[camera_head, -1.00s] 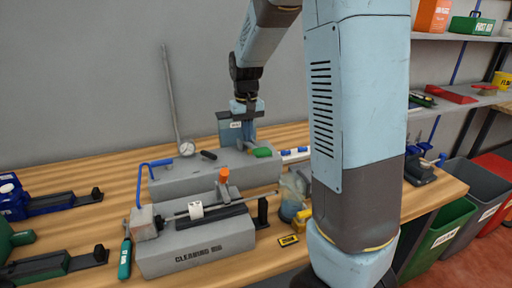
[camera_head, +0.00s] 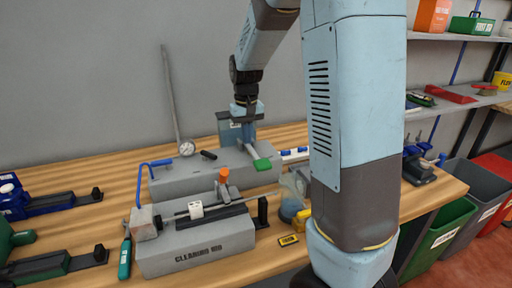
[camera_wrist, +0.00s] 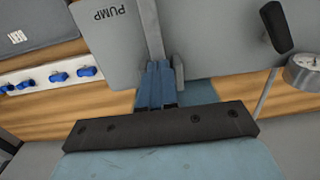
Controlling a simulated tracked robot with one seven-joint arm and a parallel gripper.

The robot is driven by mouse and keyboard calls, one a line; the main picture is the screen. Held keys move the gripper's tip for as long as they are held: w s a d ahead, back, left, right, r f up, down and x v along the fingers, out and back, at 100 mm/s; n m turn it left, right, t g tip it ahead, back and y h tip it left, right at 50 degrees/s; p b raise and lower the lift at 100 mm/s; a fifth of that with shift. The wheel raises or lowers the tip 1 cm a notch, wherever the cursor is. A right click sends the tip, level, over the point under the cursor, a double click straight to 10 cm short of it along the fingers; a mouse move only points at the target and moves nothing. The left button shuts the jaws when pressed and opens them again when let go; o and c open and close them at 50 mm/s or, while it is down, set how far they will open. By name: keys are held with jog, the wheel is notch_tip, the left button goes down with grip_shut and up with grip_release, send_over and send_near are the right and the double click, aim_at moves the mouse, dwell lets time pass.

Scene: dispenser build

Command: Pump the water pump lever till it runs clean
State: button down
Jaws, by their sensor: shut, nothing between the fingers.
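The water pump (camera_head: 190,180) is a long grey block on the bench, with a blue spout (camera_head: 150,165) at its left end. Its lever has a green grip (camera_head: 262,164) and a grey bar, and the grip hangs low over the block's front edge. In the wrist view the grey lever bar (camera_wrist: 149,28) runs up from my gripper (camera_wrist: 160,70), beside a PUMP label. My gripper is shut and empty, at the lever just behind the green grip; whether it touches is unclear. The grip is hidden in the wrist view. No water shows.
The cleaning rig (camera_head: 200,255), with a rod and white block, stands in front of the pump. A strip with blue knobs (camera_wrist: 55,76) lies beside the pump. My arm blocks the bench's right part.

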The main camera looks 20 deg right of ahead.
jog(key=shift+r, duration=0.55)
jog(key=shift+r, duration=0.3)
notch_tip(320, 180, up, 6)
jog(key=shift+r, duration=0.25)
dwell(0.4)
